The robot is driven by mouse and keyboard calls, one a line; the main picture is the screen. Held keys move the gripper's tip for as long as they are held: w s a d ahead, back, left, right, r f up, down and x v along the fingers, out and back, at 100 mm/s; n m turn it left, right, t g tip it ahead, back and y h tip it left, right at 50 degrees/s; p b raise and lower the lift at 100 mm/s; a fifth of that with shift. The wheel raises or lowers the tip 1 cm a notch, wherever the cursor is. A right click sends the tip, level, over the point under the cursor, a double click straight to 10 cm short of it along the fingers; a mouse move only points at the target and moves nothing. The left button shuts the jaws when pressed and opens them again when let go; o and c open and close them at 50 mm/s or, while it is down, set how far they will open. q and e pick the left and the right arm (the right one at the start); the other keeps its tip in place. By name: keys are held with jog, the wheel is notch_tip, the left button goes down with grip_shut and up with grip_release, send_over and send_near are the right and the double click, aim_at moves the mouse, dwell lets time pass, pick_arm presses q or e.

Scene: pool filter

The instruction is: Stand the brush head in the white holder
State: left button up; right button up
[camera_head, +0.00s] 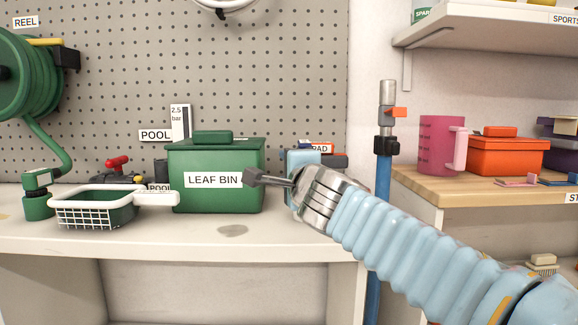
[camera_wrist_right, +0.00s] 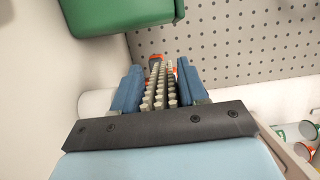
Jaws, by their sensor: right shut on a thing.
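In the right wrist view my right gripper (camera_wrist_right: 157,78) is shut on the brush head (camera_wrist_right: 158,95). Rows of pale grey-green bristles show between its two blue fingers. A white rounded thing (camera_wrist_right: 96,103) lies left of the fingers in the wrist view. I cannot tell whether it is the white holder, and no holder is clear in the head view. My left gripper is out of view.
The green leaf bin (camera_head: 218,160) stands on the white bench (camera_head: 150,240). A skimmer basket (camera_head: 95,207) is left of it. A blue pole (camera_head: 383,180) stands right of the bench, beside a shelf with a pink jug (camera_head: 436,145) and orange box (camera_head: 505,155). The front bench is clear.

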jog(key=shift+f, duration=0.2)
jog(key=shift+a+f, duration=0.1)
jog(key=shift+f, duration=0.35)
jog(key=shift+f, duration=0.35)
jog(key=o, duration=1.3)
jog(key=shift+c, duration=0.2)
jog(key=v, duration=0.4)
jog(key=shift+s, duration=0.15)
jog(key=shift+s+d, duration=0.2)
jog(key=shift+s, duration=0.1)
